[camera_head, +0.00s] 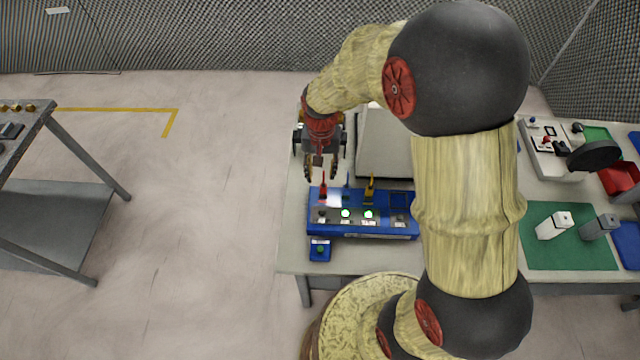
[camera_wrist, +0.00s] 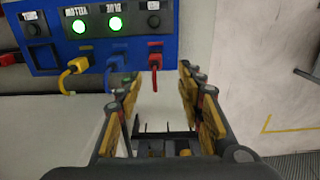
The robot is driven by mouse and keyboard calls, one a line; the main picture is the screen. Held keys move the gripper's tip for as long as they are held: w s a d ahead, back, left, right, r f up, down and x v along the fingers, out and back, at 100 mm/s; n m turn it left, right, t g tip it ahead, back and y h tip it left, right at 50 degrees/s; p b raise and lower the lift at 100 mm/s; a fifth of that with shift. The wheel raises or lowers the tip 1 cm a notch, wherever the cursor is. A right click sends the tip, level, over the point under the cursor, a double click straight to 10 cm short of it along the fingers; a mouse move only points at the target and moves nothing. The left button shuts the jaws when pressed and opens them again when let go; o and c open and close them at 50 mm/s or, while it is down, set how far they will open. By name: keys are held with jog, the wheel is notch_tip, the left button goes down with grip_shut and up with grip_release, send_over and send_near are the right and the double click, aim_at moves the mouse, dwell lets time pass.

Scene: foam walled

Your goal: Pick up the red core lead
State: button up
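The red core lead (camera_head: 323,191) stands at the left end of a blue panel box (camera_head: 404,230) on the table. In the wrist view the red lead (camera_wrist: 155,62) shows as a red plug at the edge of the blue box (camera_wrist: 170,20), with a thin tail. My gripper (camera_head: 321,172) is just beyond the red lead in the head view, pointing down. In the wrist view my gripper (camera_wrist: 158,78) is open and empty, with its yellow-padded fingers apart and the red plug seen between their tips. No contact with it is visible.
A yellow lead (camera_wrist: 75,68) and a blue lead (camera_wrist: 113,64) are beside the red one. Two green lamps (camera_head: 345,213) glow on the box. A small blue button box (camera_head: 320,250) sits in front. A grey case (camera_head: 383,150) stands behind. Floor left of the table is clear.

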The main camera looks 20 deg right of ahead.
aim_at(323, 186)
jog(key=f, duration=0.5)
jog(key=f+b, duration=0.1)
jog(key=f, duration=0.1)
jog(key=shift+s+d+f, duration=0.25)
jog(key=shift+d+f, duration=0.05)
jog(key=shift+f, duration=0.05)
jog(key=c, duration=0.4)
grip_shut()
